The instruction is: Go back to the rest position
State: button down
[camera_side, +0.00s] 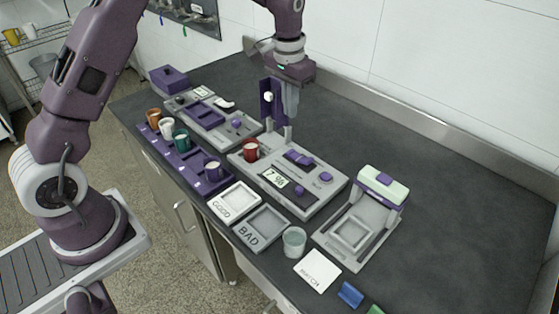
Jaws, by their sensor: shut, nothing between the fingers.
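My gripper (290,108) points down above the back of the grey device with the "7.96" display (276,178). It is shut and empty. A dark red cup (250,150) stands on the left part of that device, below and to the left of my gripper. A purple upright post (268,106) with a white knob stands just left of my fingers; I cannot tell whether they touch it.
A purple rack (190,166) holds several cups at the left edge. GOOD (233,203) and BAD (259,229) trays, a glass beaker (294,241), a card (317,271) and a lidded press (358,226) stand at the front. The counter's right side (470,200) is clear.

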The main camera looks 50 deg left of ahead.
jog(key=s+d+r+t, duration=0.2)
jog(key=s+d+r, duration=0.1)
jog(key=s+r, duration=1.2)
jog(key=s+t, duration=0.2)
jog(key=s, duration=1.6)
jog(key=shift+s+d+f+t, duration=0.25)
jog(key=shift+d+f+t, duration=0.05)
jog(key=shift+d+t, duration=0.15)
